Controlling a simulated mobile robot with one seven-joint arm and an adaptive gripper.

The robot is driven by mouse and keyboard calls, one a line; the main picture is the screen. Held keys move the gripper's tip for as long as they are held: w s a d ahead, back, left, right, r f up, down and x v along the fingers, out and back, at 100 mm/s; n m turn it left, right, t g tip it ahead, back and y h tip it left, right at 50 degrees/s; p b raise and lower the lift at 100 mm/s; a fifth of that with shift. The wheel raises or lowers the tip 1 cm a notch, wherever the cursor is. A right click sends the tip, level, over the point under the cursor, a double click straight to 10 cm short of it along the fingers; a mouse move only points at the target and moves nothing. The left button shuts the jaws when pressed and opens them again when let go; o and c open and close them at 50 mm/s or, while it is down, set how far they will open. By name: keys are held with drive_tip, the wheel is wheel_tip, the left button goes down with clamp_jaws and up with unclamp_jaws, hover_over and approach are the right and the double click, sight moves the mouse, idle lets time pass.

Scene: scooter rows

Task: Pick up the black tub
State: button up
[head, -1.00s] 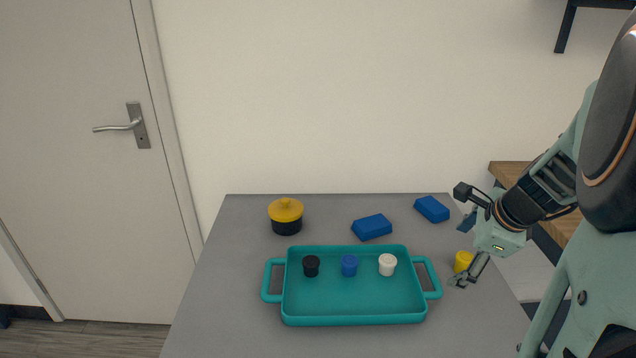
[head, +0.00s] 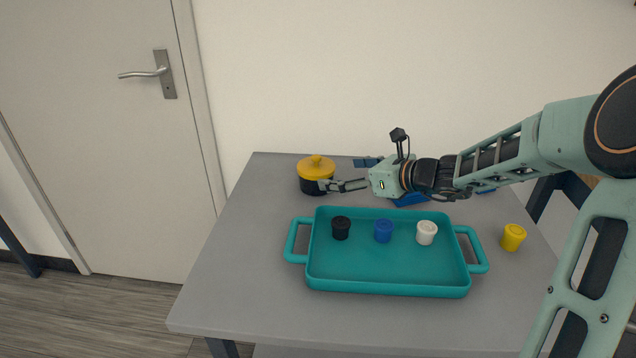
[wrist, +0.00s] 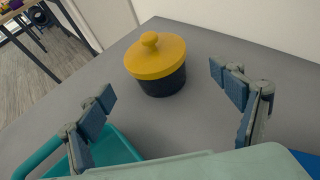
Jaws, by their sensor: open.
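The small black tub (head: 341,228) stands upright in the left part of the teal tray (head: 387,283), left of a blue tub (head: 383,231) and a white tub (head: 426,232). My gripper (head: 324,186) is open and empty, behind and above the tray's back left edge, apart from the black tub. Its spread fingers point at a black pot with a yellow lid (head: 316,176). In the wrist view the pot (wrist: 158,68) is ahead between the fingertips (wrist: 162,86), and the tray's corner (wrist: 112,152) shows at lower left. The black tub does not show there.
Blue blocks (head: 410,199) lie behind the tray, partly hidden by my arm. A yellow tub (head: 512,237) stands on the grey table (head: 240,285) right of the tray. The table's left and front are clear. A wall runs behind.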

sight(316, 173)
drive_tip(key=b+x, duration=0.1)
drive_tip(key=x, duration=0.3)
drive_tip(key=b+x, duration=0.1)
drive_tip(key=x, duration=0.4)
drive_tip(key=shift+s+a+f+b, duration=0.15)
drive_tip(key=shift+s+a+b, duration=0.05)
drive_tip(key=shift+a+b, duration=0.1)
drive_tip(key=shift+d, duration=0.1)
drive_tip(key=shift+c, duration=0.6)
drive_tip(key=c, duration=1.7)
drive_tip(key=shift+c, duration=0.5)
